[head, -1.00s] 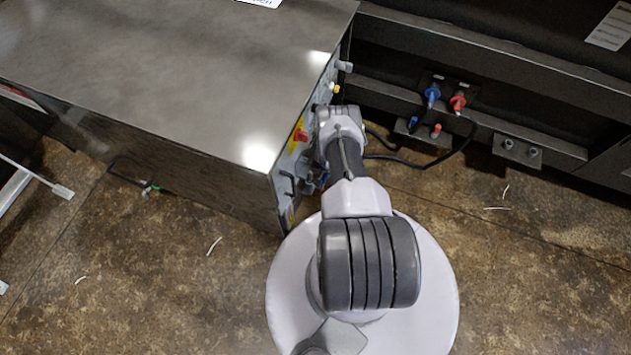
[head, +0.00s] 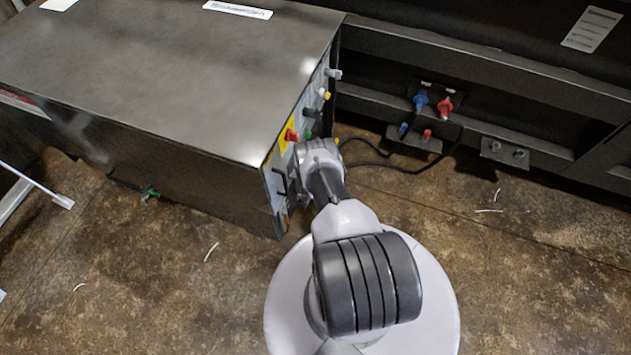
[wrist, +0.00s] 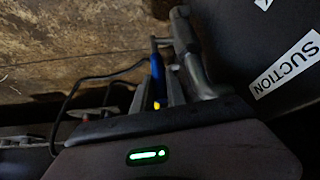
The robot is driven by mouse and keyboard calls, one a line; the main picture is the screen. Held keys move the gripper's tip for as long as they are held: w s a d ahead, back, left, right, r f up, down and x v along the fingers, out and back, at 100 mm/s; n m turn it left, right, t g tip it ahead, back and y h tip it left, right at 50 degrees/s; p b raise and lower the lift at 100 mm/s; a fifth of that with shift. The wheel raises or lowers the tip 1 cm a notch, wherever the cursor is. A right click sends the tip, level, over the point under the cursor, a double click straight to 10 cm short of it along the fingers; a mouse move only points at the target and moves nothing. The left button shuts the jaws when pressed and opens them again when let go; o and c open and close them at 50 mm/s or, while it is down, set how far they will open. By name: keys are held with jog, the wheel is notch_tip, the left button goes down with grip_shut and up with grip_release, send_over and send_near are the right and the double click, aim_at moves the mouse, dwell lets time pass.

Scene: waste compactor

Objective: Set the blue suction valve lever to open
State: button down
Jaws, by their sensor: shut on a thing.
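The blue suction valve lever (wrist: 158,74) stands between the two fingers of my gripper (wrist: 157,95) in the wrist view. The fingers are shut on it, and a little yellow shows low between them. A grey metal pipe fitting (wrist: 194,65) is just to the right of the lever. A white SUCTION label (wrist: 285,66) is on the dark surface further right. In the head view my gripper is at the lower part of the cabinet's control panel (head: 311,104). My wrist hides the fingertips and the lever there.
The panel is on the end of a large metal cabinet (head: 190,70); a red handle (head: 291,135) and other knobs stick out above my wrist. Blue (head: 420,102) and red (head: 445,107) couplings with black hoses sit on the dark frame behind. Brown floor (head: 520,260) at the right is mostly clear.

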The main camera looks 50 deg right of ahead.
jog(key=c, duration=1.3)
grip_release()
jog(key=shift+c, duration=0.2)
jog(key=s+a+r+p, duration=0.4)
jog(key=s+a+p, duration=0.4)
jog(key=a, duration=0.4)
jog(key=shift+r, duration=0.15)
jog(key=shift+s, duration=0.1)
